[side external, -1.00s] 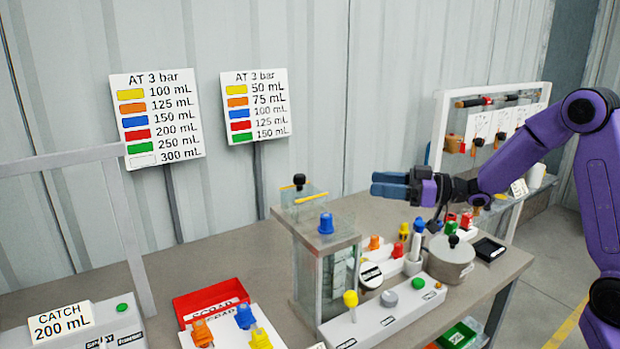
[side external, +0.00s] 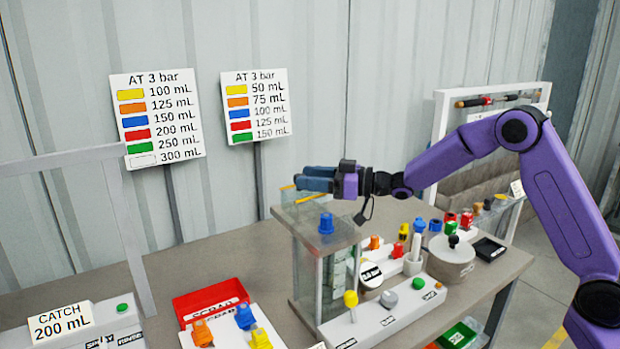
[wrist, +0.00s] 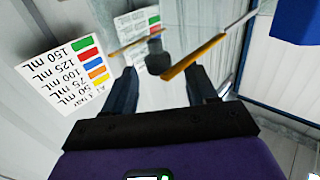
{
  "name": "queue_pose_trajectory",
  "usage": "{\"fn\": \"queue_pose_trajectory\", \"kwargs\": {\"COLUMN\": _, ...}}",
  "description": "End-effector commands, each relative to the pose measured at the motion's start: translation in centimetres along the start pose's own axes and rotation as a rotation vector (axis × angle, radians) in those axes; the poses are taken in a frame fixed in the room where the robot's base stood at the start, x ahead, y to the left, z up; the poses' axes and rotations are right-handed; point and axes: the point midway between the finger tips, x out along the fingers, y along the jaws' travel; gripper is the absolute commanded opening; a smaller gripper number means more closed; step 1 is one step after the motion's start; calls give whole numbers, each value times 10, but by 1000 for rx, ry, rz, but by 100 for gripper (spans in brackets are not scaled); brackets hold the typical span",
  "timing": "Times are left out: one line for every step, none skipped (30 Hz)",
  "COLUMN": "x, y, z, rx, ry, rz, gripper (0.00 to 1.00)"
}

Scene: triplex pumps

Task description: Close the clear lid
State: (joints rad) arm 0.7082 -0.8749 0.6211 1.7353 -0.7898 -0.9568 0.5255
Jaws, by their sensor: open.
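The clear lid (side external: 298,214) with yellow-orange edge strips is at the top of the tall clear-walled chamber (side external: 307,277). Its exact tilt is hard to tell. My gripper (side external: 300,178) is open at the lid's upper part, reaching in from the right, and hides the black knob in the side view. In the wrist view, the black knob (wrist: 158,63) appears between the two open fingers of my gripper (wrist: 163,78). A yellow-orange strip (wrist: 193,58) crosses near the right finger. I cannot tell whether the fingers touch the lid.
A blue cap (side external: 326,223) stands on the chamber top, close below my gripper. A grey lidded pot (side external: 451,262), coloured caps and a white base with a yellow knob (side external: 351,299) are to the right. A red scrap bin (side external: 209,299) is to the left.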

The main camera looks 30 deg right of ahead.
Motion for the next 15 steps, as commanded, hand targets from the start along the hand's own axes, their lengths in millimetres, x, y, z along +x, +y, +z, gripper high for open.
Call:
{"fn": "queue_pose_trajectory", "kwargs": {"x": 3, "y": 0, "z": 0, "rx": 0, "ry": 1, "rz": 0, "gripper": 57}}
{"fn": "queue_pose_trajectory", "kwargs": {"x": 4, "y": 0, "z": 0, "rx": 0, "ry": 1, "rz": 0, "gripper": 57}}
{"fn": "queue_pose_trajectory", "kwargs": {"x": 5, "y": 0, "z": 0, "rx": 1, "ry": 1, "rz": 0, "gripper": 57}}
{"fn": "queue_pose_trajectory", "kwargs": {"x": 6, "y": 0, "z": 0, "rx": 1, "ry": 1, "rz": 0, "gripper": 57}}
{"fn": "queue_pose_trajectory", "kwargs": {"x": 6, "y": 0, "z": 0, "rx": 1, "ry": 1, "rz": 0, "gripper": 57}}
{"fn": "queue_pose_trajectory", "kwargs": {"x": 6, "y": 0, "z": 0, "rx": 1, "ry": 1, "rz": 1, "gripper": 57}}
{"fn": "queue_pose_trajectory", "kwargs": {"x": 6, "y": 0, "z": 0, "rx": 1, "ry": 1, "rz": 1, "gripper": 57}}
{"fn": "queue_pose_trajectory", "kwargs": {"x": 6, "y": 0, "z": 0, "rx": 1, "ry": 1, "rz": 1, "gripper": 57}}
{"fn": "queue_pose_trajectory", "kwargs": {"x": 6, "y": 0, "z": 0, "rx": 1, "ry": 1, "rz": 1, "gripper": 57}}
{"fn": "queue_pose_trajectory", "kwargs": {"x": 6, "y": 0, "z": 0, "rx": 1, "ry": 1, "rz": 1, "gripper": 57}}
{"fn": "queue_pose_trajectory", "kwargs": {"x": 6, "y": 0, "z": 0, "rx": 1, "ry": 1, "rz": 1, "gripper": 57}}
{"fn": "queue_pose_trajectory", "kwargs": {"x": 6, "y": 0, "z": 0, "rx": 1, "ry": 1, "rz": 1, "gripper": 50}}
{"fn": "queue_pose_trajectory", "kwargs": {"x": 6, "y": 0, "z": 0, "rx": 1, "ry": 1, "rz": 1, "gripper": 41}}
{"fn": "queue_pose_trajectory", "kwargs": {"x": 6, "y": 0, "z": 0, "rx": 1, "ry": 1, "rz": 1, "gripper": 31}}
{"fn": "queue_pose_trajectory", "kwargs": {"x": 6, "y": 0, "z": 0, "rx": 1, "ry": 1, "rz": 1, "gripper": 18}}
